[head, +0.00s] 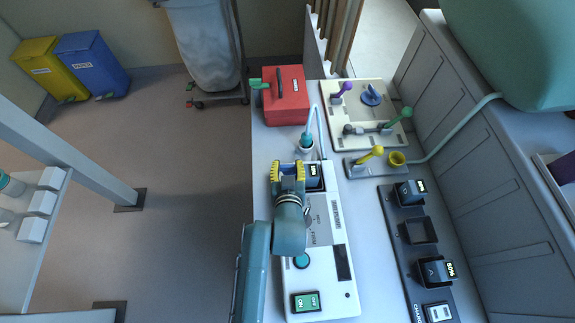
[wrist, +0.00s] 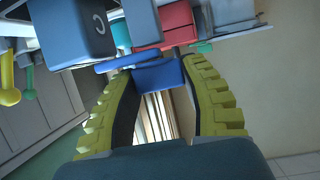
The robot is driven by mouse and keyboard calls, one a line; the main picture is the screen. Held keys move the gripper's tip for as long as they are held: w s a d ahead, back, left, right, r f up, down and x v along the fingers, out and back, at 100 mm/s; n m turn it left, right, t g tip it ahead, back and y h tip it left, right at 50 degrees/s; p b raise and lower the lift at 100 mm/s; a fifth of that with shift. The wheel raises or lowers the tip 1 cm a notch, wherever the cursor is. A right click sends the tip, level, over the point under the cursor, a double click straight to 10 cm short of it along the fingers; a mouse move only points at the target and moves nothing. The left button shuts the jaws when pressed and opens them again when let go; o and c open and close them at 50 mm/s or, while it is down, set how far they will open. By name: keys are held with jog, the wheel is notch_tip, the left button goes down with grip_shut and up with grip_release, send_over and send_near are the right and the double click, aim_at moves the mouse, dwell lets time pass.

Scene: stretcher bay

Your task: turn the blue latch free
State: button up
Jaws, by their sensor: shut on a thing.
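The blue latch (wrist: 160,76) shows in the wrist view as a blue block between my yellow ribbed fingertips, with a flat blue bar running left from it. My gripper (wrist: 158,72) is shut on it. In the head view my gripper (head: 287,168) is at the left far end of the white device (head: 325,265), beside a dark battery block (head: 314,177) with a small display. My fingers and wrist hide most of the latch there, so I cannot tell its angle.
A red case (head: 287,97) stands beyond the device. A beige panel (head: 343,120) with coloured levers and a blue knob (head: 371,95) lies at the far right. A dark charger strip (head: 405,255) runs along the right.

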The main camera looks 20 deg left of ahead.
jog(key=shift+a+f+m+t+h+b, duration=0.1)
jog(key=shift+f+m+t+h+b, duration=0.1)
jog(key=shift+m+h+b, duration=0.25)
jog(key=shift+a+f+m+t+h+b, duration=0.1)
jog(key=shift+m+t+h+b, duration=0.15)
jog(key=shift+m+h, duration=0.35)
jog(key=h+b, duration=0.1)
jog(key=m+h+b, duration=0.1)
jog(key=b, duration=0.1)
jog(key=shift+f+m+t, duration=0.2)
jog(key=shift+m+t, duration=0.05)
jog(key=m+h+b, duration=0.3)
jog(key=h+b, duration=0.1)
jog(key=b, duration=0.2)
jog(key=shift+m+b, duration=0.4)
jog(key=m+g+h+b, duration=0.2)
jog(key=m+h+b, duration=0.2)
jog(key=h+b, duration=0.1)
jog(key=shift+d+r+m, duration=0.1)
jog(key=shift+r+m, duration=0.05)
jog(key=shift+m, duration=0.15)
jog(key=shift+d+r+m+g+h+b, duration=0.1)
jog(key=shift+m+g+h+b, duration=1)
jog(key=shift+m+b, duration=0.15)
jog(key=shift+r+m+g+h+b, duration=0.1)
jog(key=shift+m+g+h+b, duration=0.85)
jog(key=shift+m+g+b, duration=0.25)
jog(key=o, duration=1.2)
jog(key=shift+r, duration=0.1)
